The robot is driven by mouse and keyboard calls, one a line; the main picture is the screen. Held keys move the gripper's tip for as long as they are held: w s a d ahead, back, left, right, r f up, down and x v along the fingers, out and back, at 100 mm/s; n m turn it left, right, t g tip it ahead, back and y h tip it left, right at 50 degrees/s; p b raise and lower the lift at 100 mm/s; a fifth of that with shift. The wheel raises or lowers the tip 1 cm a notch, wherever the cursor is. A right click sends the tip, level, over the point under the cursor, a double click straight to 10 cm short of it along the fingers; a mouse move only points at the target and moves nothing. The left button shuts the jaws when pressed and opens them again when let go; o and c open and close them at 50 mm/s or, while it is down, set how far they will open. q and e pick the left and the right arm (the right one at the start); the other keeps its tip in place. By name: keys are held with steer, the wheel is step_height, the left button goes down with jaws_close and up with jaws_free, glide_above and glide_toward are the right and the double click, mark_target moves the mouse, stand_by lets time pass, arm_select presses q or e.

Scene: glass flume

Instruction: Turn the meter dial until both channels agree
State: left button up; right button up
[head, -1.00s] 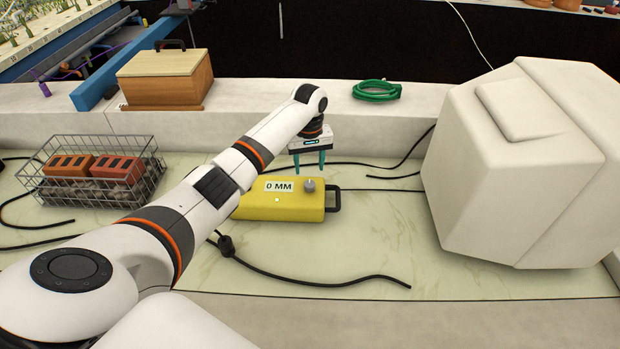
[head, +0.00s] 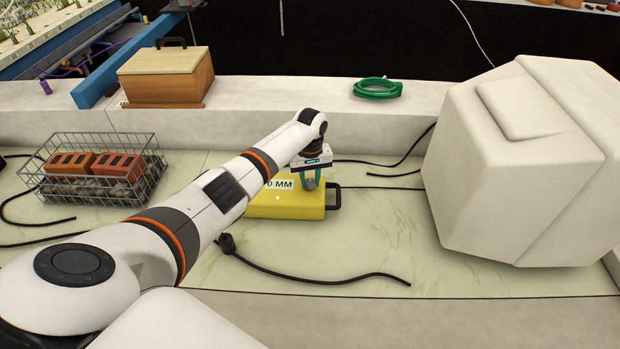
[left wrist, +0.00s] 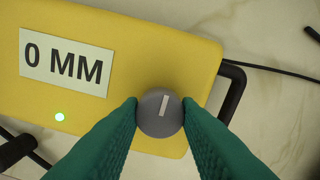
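The yellow meter (head: 290,209) lies on the pale bench below my left gripper. Its label reads "0 MM" (left wrist: 66,62) in the left wrist view, and a small green light (left wrist: 59,117) glows on its top. The grey dial (left wrist: 160,112) has a white pointer line, tilted slightly right of straight up in that view. My left gripper (head: 310,183) is down at the dial, with its teal fingertips (left wrist: 160,116) on both sides of it, seemingly touching it. In the head view the fingers mostly hide the dial. My right gripper is not in view.
A wire basket (head: 92,170) with red bricks stands at the left. A wooden box (head: 166,77) and a coiled green hose (head: 377,89) sit on the back ledge. A large white block (head: 530,160) fills the right. Black cables (head: 320,276) lie across the bench.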

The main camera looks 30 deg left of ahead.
arm_select(q)
steer(key=shift+c, duration=0.5)
steer(key=shift+r+m, duration=0.1)
steer(key=shift+m, duration=0.2)
steer(key=m+p, duration=0.1)
steer(key=m, duration=0.2)
steer(key=shift+p, duration=0.3)
steer(key=m, duration=0.4)
steer(key=shift+p, duration=0.4)
steer(key=m, duration=0.5)
steer(key=shift+w, duration=0.1)
steer(key=m, duration=0.5)
